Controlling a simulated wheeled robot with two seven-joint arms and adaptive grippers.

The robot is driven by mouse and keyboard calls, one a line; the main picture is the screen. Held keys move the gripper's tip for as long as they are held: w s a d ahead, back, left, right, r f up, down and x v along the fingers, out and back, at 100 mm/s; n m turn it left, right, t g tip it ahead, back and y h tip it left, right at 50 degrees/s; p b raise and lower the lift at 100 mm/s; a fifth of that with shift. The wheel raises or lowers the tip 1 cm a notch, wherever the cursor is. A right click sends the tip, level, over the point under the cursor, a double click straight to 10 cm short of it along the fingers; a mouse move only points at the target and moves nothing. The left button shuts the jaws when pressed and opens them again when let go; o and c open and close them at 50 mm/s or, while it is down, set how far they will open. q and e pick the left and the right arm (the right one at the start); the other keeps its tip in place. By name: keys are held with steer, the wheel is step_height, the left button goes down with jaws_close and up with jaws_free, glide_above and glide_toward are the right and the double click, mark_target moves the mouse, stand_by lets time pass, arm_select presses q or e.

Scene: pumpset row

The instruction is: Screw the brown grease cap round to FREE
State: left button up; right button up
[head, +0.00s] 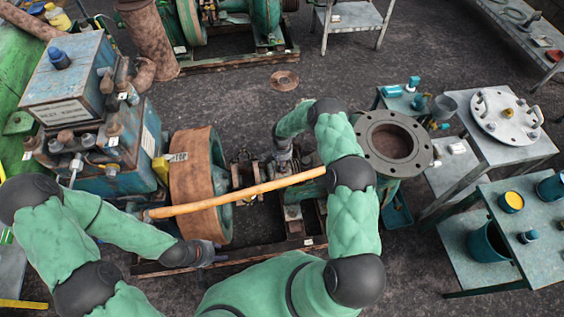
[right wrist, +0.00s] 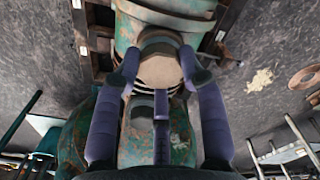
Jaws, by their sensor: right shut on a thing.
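The brown grease cap (right wrist: 160,68) shows in the right wrist view as a tan-brown round piece with a greyer faceted top, on a worn green pump body. My right gripper (right wrist: 158,80) has its purple fingers on both sides of it and is shut on it. In the head view my right gripper (head: 284,150) is at the far side of the pump shaft, and the cap cannot be made out there. My left gripper (head: 212,256) hangs near the front edge of the pump base, apart from the cap; its finger opening is unclear. No FREE mark is readable.
A rusty flywheel (head: 192,180) and a blue engine (head: 100,110) stand at the left. An orange-yellow bar (head: 235,194) crosses over the shaft. A large round flange (head: 365,130) is at the right, with metal tables (head: 525,205) beyond.

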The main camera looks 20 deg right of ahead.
steer(key=shift+f+n+b, duration=0.25)
steer(key=shift+n+b, duration=0.6)
steer(key=shift+n, duration=0.15)
steer(key=o, duration=0.4)
steer(key=shift+a, duration=0.1)
jaws_close()
